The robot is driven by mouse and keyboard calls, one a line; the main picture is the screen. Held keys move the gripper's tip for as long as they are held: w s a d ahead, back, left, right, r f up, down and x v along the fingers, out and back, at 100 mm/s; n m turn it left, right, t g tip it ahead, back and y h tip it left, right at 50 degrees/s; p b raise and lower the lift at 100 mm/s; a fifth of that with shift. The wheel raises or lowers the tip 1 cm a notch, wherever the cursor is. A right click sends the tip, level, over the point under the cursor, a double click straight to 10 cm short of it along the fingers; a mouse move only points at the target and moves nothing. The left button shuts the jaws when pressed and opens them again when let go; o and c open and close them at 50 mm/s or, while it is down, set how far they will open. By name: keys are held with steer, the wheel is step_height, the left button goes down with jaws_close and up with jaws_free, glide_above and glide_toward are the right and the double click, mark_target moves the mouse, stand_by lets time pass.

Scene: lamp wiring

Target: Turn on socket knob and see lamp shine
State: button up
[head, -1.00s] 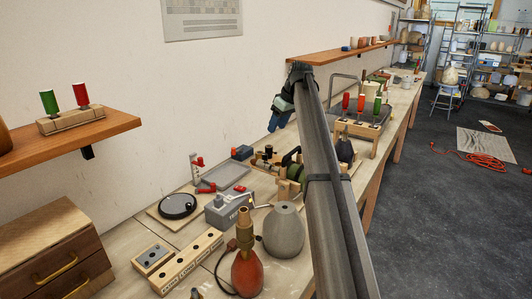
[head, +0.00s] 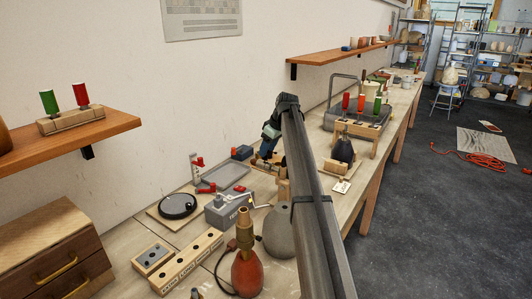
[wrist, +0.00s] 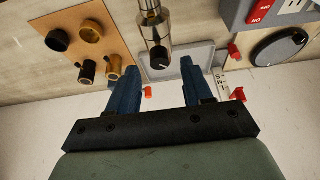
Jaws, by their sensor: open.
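In the wrist view a metal socket (wrist: 153,22) comes down from the top edge. Its dark knob (wrist: 159,56) points towards my gripper (wrist: 158,70). My gripper is open, with one blue finger on either side of the knob's line. I cannot tell whether the fingertips reach around the knob. In the head view my gripper (head: 265,150) hangs over the bench near the wall, partly behind my arm. A red lamp base (head: 246,273) with a brass socket (head: 244,229) stands at the front. No lit bulb shows. I cannot match the wrist-view socket in the head view.
A grey tray (head: 222,178), a round black disc (head: 178,206) and a grey tester box (head: 226,210) lie left of my arm. A grey rounded base (head: 278,240) stands partly behind my arm. A brown board (wrist: 83,38) carries several black and brass parts.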

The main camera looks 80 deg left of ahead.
mark_target(265, 158)
steer(key=shift+x, duration=1.2)
jaws_close()
